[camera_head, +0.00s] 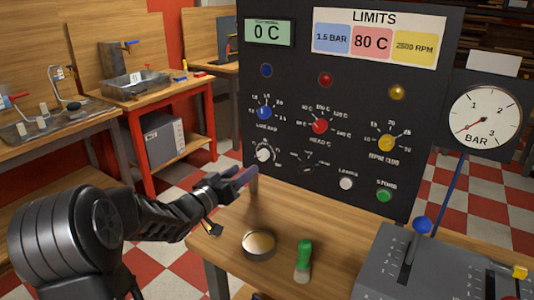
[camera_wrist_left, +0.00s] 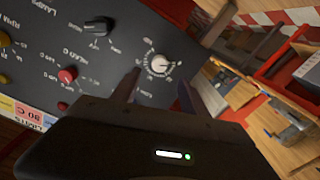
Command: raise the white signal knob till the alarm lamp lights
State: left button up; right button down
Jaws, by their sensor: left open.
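The white knob (camera_head: 263,154) sits low at the left of the black panel, with a ring of small marks around it. It also shows in the left wrist view (camera_wrist_left: 162,63), beyond the fingertips and roughly between them. My left gripper (camera_head: 246,178) is open and empty, below and left of the knob, apart from it. Its two fingers also show in the left wrist view (camera_wrist_left: 160,88). The blue lamp (camera_head: 266,70), red lamp (camera_head: 325,79) and yellow lamp (camera_head: 397,92) look dark; I cannot read which is the alarm lamp.
Blue (camera_head: 264,112), red (camera_head: 320,126) and yellow (camera_head: 386,143) knobs sit above, with a black knob (camera_head: 307,167) to the right. A round tin (camera_head: 259,244) and green-handled tool (camera_head: 303,258) stand on the wooden table. A grey lever box (camera_head: 400,270) and gauge (camera_head: 484,117) are right.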

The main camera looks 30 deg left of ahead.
aim_at(261, 157)
pick_arm(q)
jog(key=shift+s, duration=0.15)
jog(key=w, duration=0.8)
jog(key=shift+a+p, duration=0.1)
jog(key=shift+p, duration=0.2)
jog(key=shift+c, duration=0.4)
grip_shut()
